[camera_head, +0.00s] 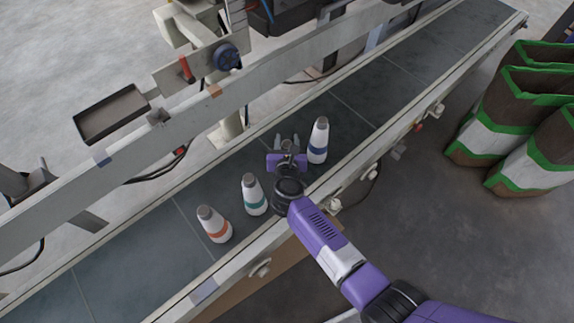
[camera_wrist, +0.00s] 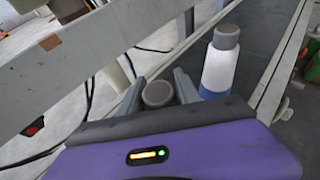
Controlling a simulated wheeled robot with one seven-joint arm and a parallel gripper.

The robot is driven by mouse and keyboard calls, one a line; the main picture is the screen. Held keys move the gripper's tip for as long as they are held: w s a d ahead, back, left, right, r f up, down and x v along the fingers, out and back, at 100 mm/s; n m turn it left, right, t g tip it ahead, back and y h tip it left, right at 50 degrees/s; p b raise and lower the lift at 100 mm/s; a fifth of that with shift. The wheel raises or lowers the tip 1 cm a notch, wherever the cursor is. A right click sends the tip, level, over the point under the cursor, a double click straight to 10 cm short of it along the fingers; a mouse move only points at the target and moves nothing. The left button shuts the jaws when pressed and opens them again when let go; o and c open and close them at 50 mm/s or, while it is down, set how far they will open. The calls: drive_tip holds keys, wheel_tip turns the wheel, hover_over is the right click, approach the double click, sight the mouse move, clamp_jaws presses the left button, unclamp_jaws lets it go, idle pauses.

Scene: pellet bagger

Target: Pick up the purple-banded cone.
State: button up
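In the head view my gripper (camera_head: 287,142) is over the conveyor belt, between the teal-banded cone (camera_head: 254,194) and the blue-banded cone (camera_head: 318,140). In the wrist view my gripper (camera_wrist: 158,88) has its fingers apart, one on each side of a grey cone top (camera_wrist: 158,94). The rest of that cone is hidden behind the gripper body, so its band colour does not show. No purple band is visible in either view. The blue-banded cone also stands just right of the right finger in the wrist view (camera_wrist: 220,64).
An orange-banded cone (camera_head: 214,224) stands farther left on the conveyor belt (camera_head: 120,255). Metal rails run along both belt sides. A small tray (camera_head: 111,115) hangs at the upper left. Brown, white and green bags (camera_head: 520,100) stand at the right. The upper-right belt is clear.

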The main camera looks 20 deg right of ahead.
clamp_jaws()
drive_tip(key=shift+f, duration=0.1)
